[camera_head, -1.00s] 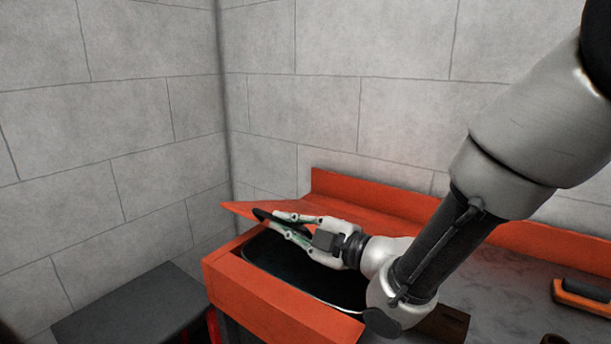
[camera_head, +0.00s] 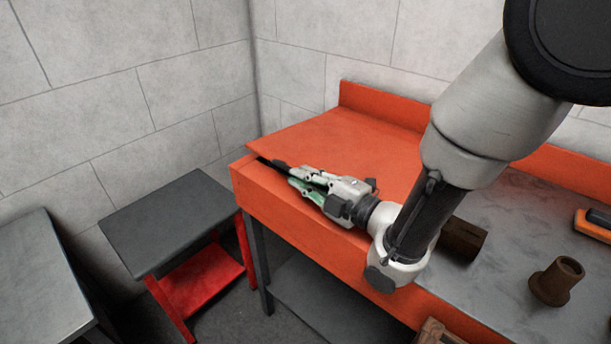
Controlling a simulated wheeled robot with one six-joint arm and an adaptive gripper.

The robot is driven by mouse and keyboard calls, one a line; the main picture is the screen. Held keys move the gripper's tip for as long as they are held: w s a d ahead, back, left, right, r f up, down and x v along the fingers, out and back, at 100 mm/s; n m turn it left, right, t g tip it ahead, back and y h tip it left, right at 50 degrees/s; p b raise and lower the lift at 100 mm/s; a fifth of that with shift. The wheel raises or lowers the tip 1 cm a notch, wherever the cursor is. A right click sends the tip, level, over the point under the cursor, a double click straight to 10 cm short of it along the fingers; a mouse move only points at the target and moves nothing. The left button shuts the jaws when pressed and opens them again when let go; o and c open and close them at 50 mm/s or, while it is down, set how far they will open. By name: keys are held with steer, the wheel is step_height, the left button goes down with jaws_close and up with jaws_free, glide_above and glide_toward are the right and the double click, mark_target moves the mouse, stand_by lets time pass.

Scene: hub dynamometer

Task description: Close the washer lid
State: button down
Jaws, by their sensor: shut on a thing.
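The orange washer (camera_head: 285,213) stands against the back wall, with a raised orange rim behind it. Its orange lid (camera_head: 340,138) lies flat, or very nearly flat, over the basin, and no basin opening shows. My gripper (camera_head: 278,170) is at the lid's front left edge, lying low along it. Its fingers are shut on a dark handle (camera_head: 262,160) at that edge, partly hidden by the fingers. My arm covers the right part of the lid.
A dark grey stand with a red shelf (camera_head: 200,278) is at the left.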

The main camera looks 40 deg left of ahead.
steer(key=c, duration=1.6)
jaws_free()
steer(key=shift+w, duration=0.15)
steer(key=shift+c, duration=0.2)
steer(key=shift+o, duration=0.8)
steer(key=d, duration=1.2)
